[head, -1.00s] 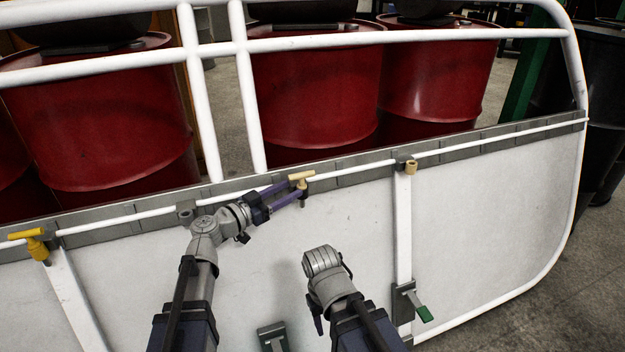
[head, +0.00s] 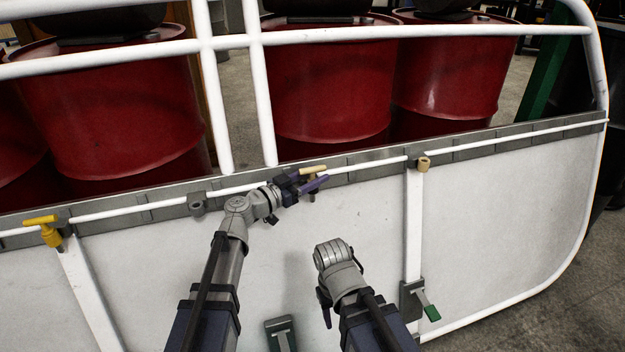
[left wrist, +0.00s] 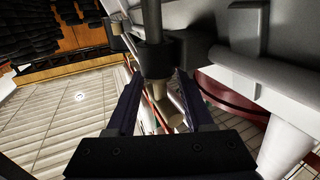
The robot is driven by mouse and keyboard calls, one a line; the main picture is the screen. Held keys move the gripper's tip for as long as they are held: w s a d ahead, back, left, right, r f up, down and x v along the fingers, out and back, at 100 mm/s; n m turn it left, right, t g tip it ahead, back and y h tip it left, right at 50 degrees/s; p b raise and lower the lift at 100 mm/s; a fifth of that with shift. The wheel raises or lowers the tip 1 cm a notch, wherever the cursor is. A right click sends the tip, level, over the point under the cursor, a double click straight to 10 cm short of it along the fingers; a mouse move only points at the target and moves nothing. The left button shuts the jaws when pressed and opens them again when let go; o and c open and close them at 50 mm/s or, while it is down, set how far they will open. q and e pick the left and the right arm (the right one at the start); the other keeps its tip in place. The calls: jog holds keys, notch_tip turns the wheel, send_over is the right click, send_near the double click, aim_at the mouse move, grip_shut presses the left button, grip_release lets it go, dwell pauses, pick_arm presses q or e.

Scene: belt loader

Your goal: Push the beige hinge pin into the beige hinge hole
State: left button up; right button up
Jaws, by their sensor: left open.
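The beige hinge pin (head: 314,169) shows as a short beige bar at the panel's grey top rail. My left gripper (head: 314,185) is at it; in the left wrist view its fingers stand apart on either side of the beige pin (left wrist: 170,108), open. In that view a dark collar (left wrist: 157,60) with a dark rod sits just beyond the fingers, close to the panel. I cannot tell whether the pin's shaft is inside it. A beige ring-shaped piece (head: 424,163) with a dark hole sits on the rail farther right.
A grey hinge knuckle (head: 197,203) sits on the rail left of my left gripper. A yellow pin (head: 45,230) is at the far left. White tubes and red drums (head: 330,90) stand behind the rail. A green-handled latch (head: 428,308) is at lower right.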

pick_arm(q)
jog(key=x, duration=0.2)
jog(key=shift+w+d, duration=0.2)
jog(key=shift+d, duration=0.1)
grip_shut()
dwell(0.4)
